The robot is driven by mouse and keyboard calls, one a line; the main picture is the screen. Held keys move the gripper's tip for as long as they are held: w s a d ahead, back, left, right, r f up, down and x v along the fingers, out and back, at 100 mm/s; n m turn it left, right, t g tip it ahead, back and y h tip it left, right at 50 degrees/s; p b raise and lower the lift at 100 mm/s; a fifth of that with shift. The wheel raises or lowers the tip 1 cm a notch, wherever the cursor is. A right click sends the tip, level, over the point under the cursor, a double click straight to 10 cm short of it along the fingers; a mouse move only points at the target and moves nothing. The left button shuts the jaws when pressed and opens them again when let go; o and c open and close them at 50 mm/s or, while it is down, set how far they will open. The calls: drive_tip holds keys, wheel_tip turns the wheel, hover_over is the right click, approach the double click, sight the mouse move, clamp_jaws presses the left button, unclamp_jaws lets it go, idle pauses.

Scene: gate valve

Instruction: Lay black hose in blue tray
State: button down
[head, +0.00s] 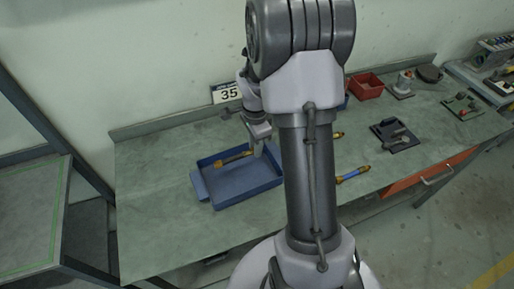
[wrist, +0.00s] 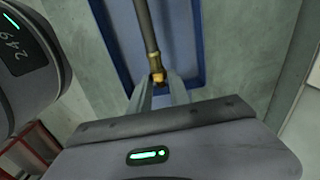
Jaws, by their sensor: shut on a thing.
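The black hose (wrist: 146,25) has brass end fittings. In the wrist view my gripper (wrist: 158,82) is shut on the hose's near brass end, and the hose runs away from the fingers. The blue tray (wrist: 201,20) lies beneath it. In the head view the hose (head: 234,158) appears over the inside of the blue tray (head: 240,191), on its far side. My gripper (head: 259,149) is at the hose's right end. I cannot tell whether the hose touches the tray floor. My arm hides what is just right of the tray.
The tray stands on a green-topped bench (head: 150,200). Right of my arm lie a blue hose (head: 351,176) and a partly hidden brass-ended piece (head: 338,135). A red bin (head: 366,87) and a black plate with a part (head: 396,135) stand farther right. The bench left of the tray is clear.

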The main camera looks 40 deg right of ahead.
drive_tip(key=shift+d+f+b, duration=0.1)
drive_tip(key=shift+f+b, duration=0.2)
drive_tip(key=shift+f, duration=0.1)
wheel_tip(320, 180, down, 8)
drive_tip(key=b, duration=0.5)
drive_tip(key=shift+d+f+b, duration=0.1)
drive_tip(key=shift+f+b, duration=0.1)
drive_tip(key=shift+b, duration=0.2)
drive_tip(key=shift+r, duration=0.1)
drive_tip(key=c, duration=1.1)
unclamp_jaws()
wheel_tip(320, 180, up, 18)
drive_tip(key=p, duration=0.5)
drive_tip(key=shift+f+p, duration=0.25)
drive_tip(key=shift+p, duration=0.05)
